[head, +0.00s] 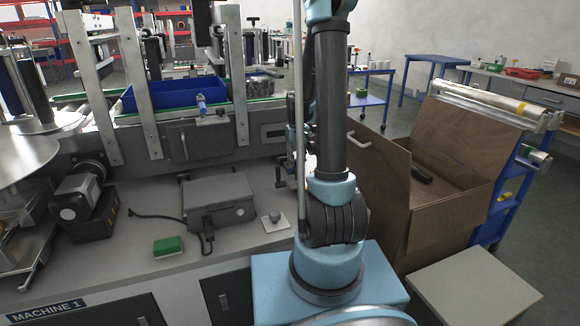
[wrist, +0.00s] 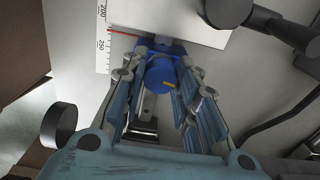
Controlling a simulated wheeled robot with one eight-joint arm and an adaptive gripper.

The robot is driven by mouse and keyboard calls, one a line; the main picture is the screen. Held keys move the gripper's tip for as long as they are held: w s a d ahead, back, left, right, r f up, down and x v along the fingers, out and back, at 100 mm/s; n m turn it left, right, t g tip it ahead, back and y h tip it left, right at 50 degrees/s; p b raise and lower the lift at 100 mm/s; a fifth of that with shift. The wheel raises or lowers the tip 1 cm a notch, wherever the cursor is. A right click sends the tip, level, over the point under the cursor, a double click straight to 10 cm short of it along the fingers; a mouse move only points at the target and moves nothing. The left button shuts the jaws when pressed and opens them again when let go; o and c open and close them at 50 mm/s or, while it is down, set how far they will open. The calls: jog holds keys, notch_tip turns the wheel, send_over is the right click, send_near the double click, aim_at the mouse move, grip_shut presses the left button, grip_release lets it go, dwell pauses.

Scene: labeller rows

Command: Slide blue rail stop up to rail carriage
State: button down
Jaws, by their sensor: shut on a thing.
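The blue rail stop (wrist: 160,76) shows in the wrist view as a round blue knob with a yellow mark, on a blue block. My gripper (wrist: 163,58) is shut on it, one finger on each side. A pale plate (wrist: 175,14) lies just beyond the stop at the top of the view; I cannot tell whether it belongs to the rail carriage, or whether the stop touches it. A white scale (wrist: 103,40) with numbers 200 and 250 and a red line runs beside the stop. In the head view my arm hides the gripper and the stop.
In the head view a grey box (head: 217,197) with a cable, a green-and-white block (head: 168,246) and a small plate with a knob (head: 275,220) are on the bench. An open brown crate (head: 450,225) stands right of my arm. Dark round bars (wrist: 265,22) are near my gripper.

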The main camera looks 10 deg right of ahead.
jog(key=shift+s+d, duration=0.2)
jog(key=shift+s, duration=0.7)
jog(key=c, duration=1.2)
grip_release()
